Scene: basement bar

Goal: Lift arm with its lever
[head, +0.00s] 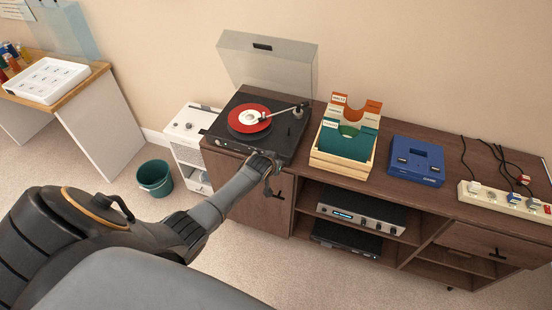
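A black turntable (225,129) stands on the left end of the brown sideboard. Its clear lid is raised behind it. The small arm lever cannot be made out. My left gripper (268,162) is at the turntable's front edge, seen from behind; its fingers are too unclear to tell open or shut. My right gripper is not in view.
Right of the turntable are a wooden record crate (322,161), a blue box (416,162) and a power strip (505,198) with cables. A silver amplifier (360,213) sits on the shelf below. A white cabinet (184,146) and teal bucket (154,178) stand at left.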

